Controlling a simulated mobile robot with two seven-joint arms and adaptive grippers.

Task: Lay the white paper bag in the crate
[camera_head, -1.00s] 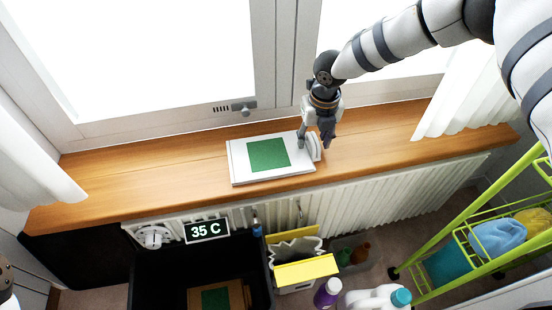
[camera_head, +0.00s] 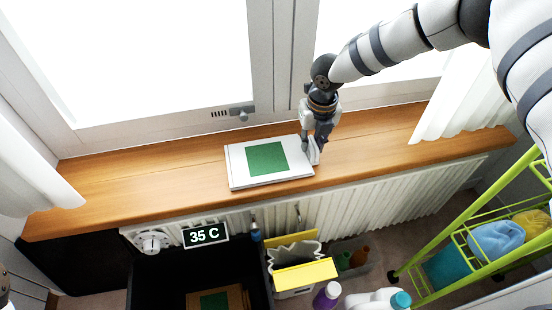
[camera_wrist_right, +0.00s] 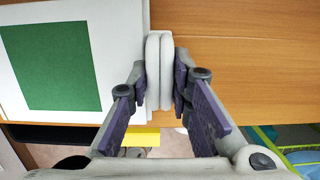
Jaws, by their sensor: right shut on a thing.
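The white paper bag (camera_head: 266,159) lies flat on the wooden windowsill, with a green square on its upper face. Its thick white folded end points right, towards my right gripper (camera_head: 313,146). In the right wrist view, the bag (camera_wrist_right: 50,65) is at the left and its folded end stands between the fingertips of my right gripper (camera_wrist_right: 160,85). Both fingers touch it, so the gripper is shut on the bag. The black crate (camera_head: 158,275) stands below the sill, cut off by the lower picture edge. My left gripper is not in view.
A brown package with a green square (camera_head: 214,301) lies in the crate. A radiator (camera_head: 390,196) runs under the windowsill (camera_head: 150,183). A yellow-topped box (camera_head: 305,273), bottles and a lime-green trolley (camera_head: 455,225) stand to the right. A 35 C display (camera_head: 205,234) is behind the crate.

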